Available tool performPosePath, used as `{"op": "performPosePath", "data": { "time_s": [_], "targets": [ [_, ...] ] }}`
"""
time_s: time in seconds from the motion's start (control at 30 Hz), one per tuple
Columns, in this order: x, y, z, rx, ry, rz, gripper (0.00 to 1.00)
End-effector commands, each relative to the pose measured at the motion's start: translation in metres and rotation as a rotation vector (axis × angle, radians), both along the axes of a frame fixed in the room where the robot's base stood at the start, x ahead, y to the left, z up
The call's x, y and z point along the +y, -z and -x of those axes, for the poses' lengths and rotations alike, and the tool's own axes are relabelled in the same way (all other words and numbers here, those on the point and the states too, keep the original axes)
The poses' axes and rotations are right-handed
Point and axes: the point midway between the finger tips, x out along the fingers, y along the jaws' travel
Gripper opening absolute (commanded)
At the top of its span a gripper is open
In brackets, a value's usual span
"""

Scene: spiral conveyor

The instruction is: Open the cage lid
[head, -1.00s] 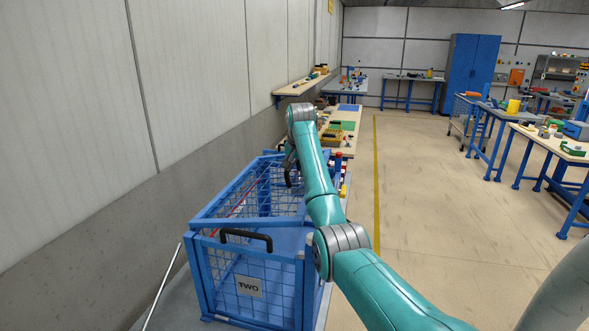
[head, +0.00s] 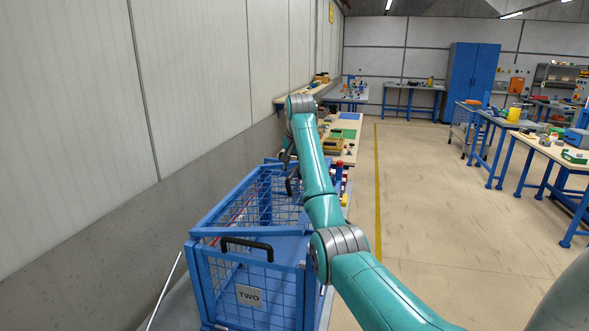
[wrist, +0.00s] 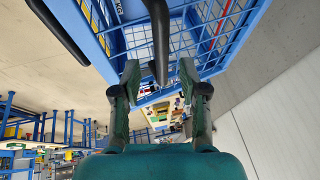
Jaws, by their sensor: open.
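The blue wire-mesh cage (head: 198,290) with a "TWO" sign stands at the lower left in the head view. Its blue-framed lid (head: 225,205) lies across the top; I cannot tell whether it is raised at all. A black handle (head: 290,187) sits near the far right of the lid, and another black handle (head: 247,245) is at the front. My gripper (head: 286,160) is at the far end of the cage, partly hidden by my arm. In the wrist view, my gripper (wrist: 159,80) is open, with a black handle (wrist: 158,40) reaching between its fingertips, not gripped.
A grey wall (head: 80,120) runs close along the left. Behind the cage is a workbench (head: 345,150) with parts on it. More blue-legged benches (head: 540,145) stand at the right. The floor (head: 430,200) between is clear.

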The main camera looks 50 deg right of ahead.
Motion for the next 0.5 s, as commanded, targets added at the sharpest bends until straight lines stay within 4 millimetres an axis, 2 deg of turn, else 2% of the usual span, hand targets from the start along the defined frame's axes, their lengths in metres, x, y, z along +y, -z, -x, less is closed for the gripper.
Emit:
{"op": "performPosePath", "data": {
  "time_s": [0.5],
  "targets": [
    [0.011, -0.030, 0.004, -0.001, 0.000, 0.001, 0.43]
  ]
}}
